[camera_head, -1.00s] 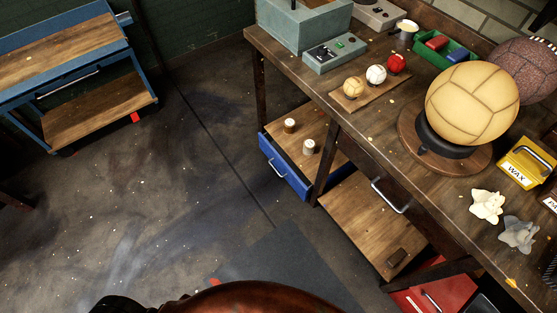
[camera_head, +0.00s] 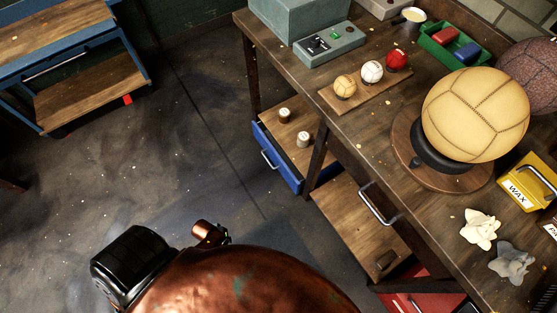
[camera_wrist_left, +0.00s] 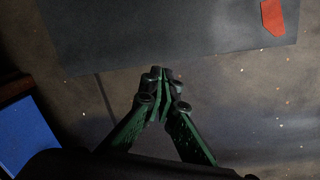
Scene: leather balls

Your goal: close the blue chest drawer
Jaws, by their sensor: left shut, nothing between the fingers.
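The blue chest drawer (camera_head: 278,160) is under the workbench at the middle of the head view. Its front stands out past the bench leg, with a metal handle (camera_head: 270,159) on it. A blue surface (camera_wrist_left: 28,135), which looks like the drawer, shows at the lower left edge of the left wrist view. My left gripper (camera_wrist_left: 164,75) is shut and empty in the left wrist view, over the dark floor and apart from the blue surface. In the head view neither gripper shows; a copper-coloured part of my own body fills the bottom.
The workbench (camera_head: 375,165) holds a large tan ball (camera_head: 475,115), small balls and a green tray (camera_head: 452,47). Two small jars (camera_head: 303,139) stand on the wood by the drawer. A blue cart (camera_head: 92,90) stands at the upper left. The floor between is clear.

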